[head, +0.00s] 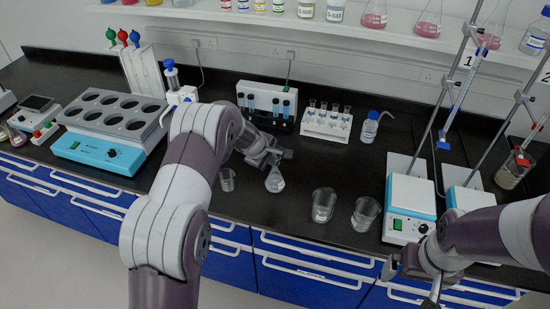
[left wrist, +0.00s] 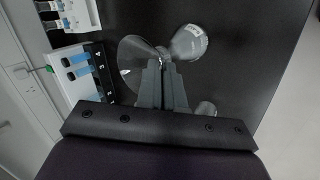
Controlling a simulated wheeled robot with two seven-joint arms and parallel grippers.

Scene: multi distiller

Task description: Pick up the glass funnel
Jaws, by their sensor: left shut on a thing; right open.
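The clear glass funnel (left wrist: 135,52) shows in the left wrist view, its wide round mouth just beside my left fingertips (left wrist: 163,70). The fingers are closed together on its narrow part. In the head view my left gripper (head: 274,155) is low over the bench, just behind and above a conical glass flask (head: 275,182), and the funnel is hard to make out there. The flask also shows close to the fingertips in the left wrist view (left wrist: 188,44). My right gripper (head: 412,276) is open and empty at the bench's front edge, partly hidden by its own arm.
A small beaker (head: 227,181) stands left of the flask, and two beakers (head: 323,204) (head: 365,213) stand to its right. A pipette rack (head: 265,103) and tube rack (head: 326,122) are behind. A hotplate stirrer (head: 408,205) stands right, a multi-well heater (head: 112,125) left.

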